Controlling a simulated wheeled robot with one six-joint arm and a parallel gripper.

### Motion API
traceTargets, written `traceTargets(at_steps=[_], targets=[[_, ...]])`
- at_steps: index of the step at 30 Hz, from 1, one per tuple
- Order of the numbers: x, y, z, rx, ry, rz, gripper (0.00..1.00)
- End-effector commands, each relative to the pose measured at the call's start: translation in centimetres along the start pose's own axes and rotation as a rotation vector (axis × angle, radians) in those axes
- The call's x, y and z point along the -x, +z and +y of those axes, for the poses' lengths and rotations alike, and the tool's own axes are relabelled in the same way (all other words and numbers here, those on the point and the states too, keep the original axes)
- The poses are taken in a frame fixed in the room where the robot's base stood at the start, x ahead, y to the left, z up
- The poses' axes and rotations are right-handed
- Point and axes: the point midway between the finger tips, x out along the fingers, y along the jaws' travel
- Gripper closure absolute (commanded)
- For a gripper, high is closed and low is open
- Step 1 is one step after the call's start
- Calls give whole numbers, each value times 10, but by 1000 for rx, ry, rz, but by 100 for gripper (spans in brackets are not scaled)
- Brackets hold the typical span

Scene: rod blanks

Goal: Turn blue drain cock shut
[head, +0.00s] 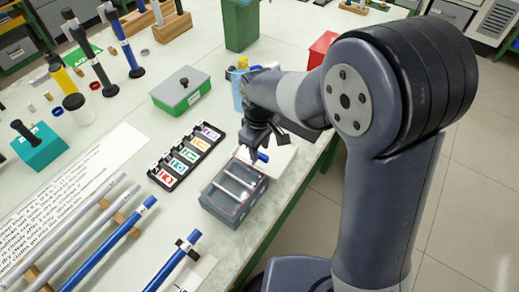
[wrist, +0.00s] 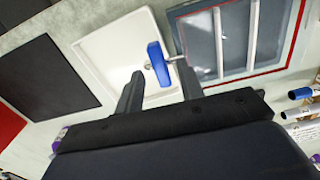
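The blue drain cock (wrist: 156,58) shows in the wrist view as a blue lever on a short metal spout from the side of a grey tank (wrist: 202,46). The lever lies lengthwise between my fingers, across the line of the spout. In the head view the cock (head: 263,156) is a small blue piece just below my gripper (head: 255,148). My gripper (wrist: 158,78) is open, one finger on each side of the lever's near end, with gaps visible. Whether a finger touches it is unclear. The tank (head: 222,212) holds pale rods.
A white tray (wrist: 98,55) lies under the cock. Long blue and grey rods (head: 110,243) lie front left. The table's right edge is close.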

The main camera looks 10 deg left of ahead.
Motion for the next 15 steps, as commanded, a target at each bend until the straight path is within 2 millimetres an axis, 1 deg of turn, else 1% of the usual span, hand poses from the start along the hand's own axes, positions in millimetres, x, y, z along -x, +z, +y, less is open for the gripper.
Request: traceTargets(at_steps=[1, 3, 9, 12, 15], targets=[[10, -1, 0, 0, 3, 5, 64], [25, -1, 1, 0, 4, 6, 64], [64, -1, 0, 0, 3, 4, 64], [78, -1, 0, 0, 2, 3, 64], [87, 0, 0, 0, 1, 2, 64]])
